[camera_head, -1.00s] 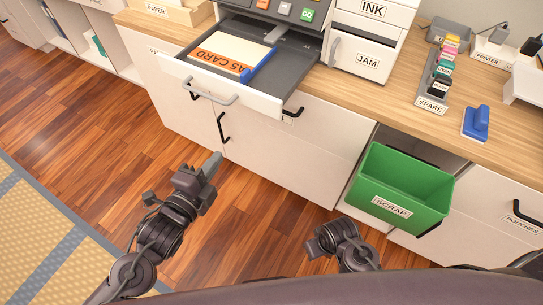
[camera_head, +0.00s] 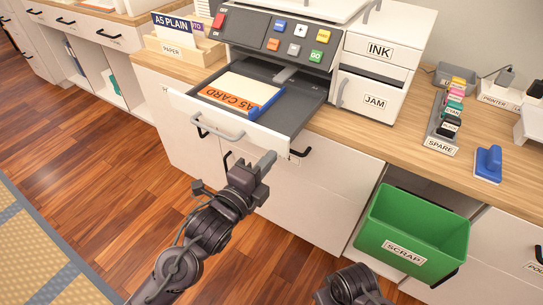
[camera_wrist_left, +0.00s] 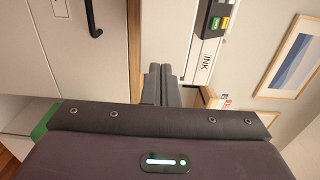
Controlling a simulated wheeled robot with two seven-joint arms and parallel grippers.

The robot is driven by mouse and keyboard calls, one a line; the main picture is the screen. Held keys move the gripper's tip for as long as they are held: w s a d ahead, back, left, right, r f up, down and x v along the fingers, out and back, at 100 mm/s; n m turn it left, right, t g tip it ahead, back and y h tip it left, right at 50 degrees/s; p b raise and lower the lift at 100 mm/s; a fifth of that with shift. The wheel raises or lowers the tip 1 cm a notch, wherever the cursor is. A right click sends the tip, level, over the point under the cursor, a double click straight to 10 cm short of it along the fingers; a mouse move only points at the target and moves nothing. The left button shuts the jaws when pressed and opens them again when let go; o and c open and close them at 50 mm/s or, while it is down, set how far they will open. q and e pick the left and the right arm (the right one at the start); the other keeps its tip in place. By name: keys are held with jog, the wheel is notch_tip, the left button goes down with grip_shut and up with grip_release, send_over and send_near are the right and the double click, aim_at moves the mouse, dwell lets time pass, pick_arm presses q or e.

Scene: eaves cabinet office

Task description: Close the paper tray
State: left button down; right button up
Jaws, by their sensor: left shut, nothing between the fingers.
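The paper tray (camera_head: 296,112) is pulled out from the printer, with its white front panel and grey handle (camera_head: 218,128) facing me. Card with an orange "A5 CARD" label (camera_head: 232,96) lies in it against a blue guide (camera_head: 267,101). My left gripper (camera_head: 268,160) is shut and empty, just in front of and below the tray front, right of the handle. It looks apart from the tray. In the left wrist view its closed fingers (camera_wrist_left: 161,84) show with nothing between them. My right gripper (camera_head: 350,285) is low at the bottom edge; its fingers do not show clearly.
The printer's button panel (camera_head: 285,38) is above the tray. The INK and JAM unit (camera_head: 374,90) stands to its right. A green SCRAP bin (camera_head: 415,222) sticks out from the cabinet at lower right. Black cabinet handles are below the tray.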

pick_arm(q)
jog(key=shift+x, duration=0.8)
jog(key=shift+w+d, duration=0.1)
pick_arm(e)
jog(key=shift+r, duration=0.35)
pick_arm(q)
jog(key=shift+w, duration=0.1)
pick_arm(e)
jog(key=shift+f, duration=0.1)
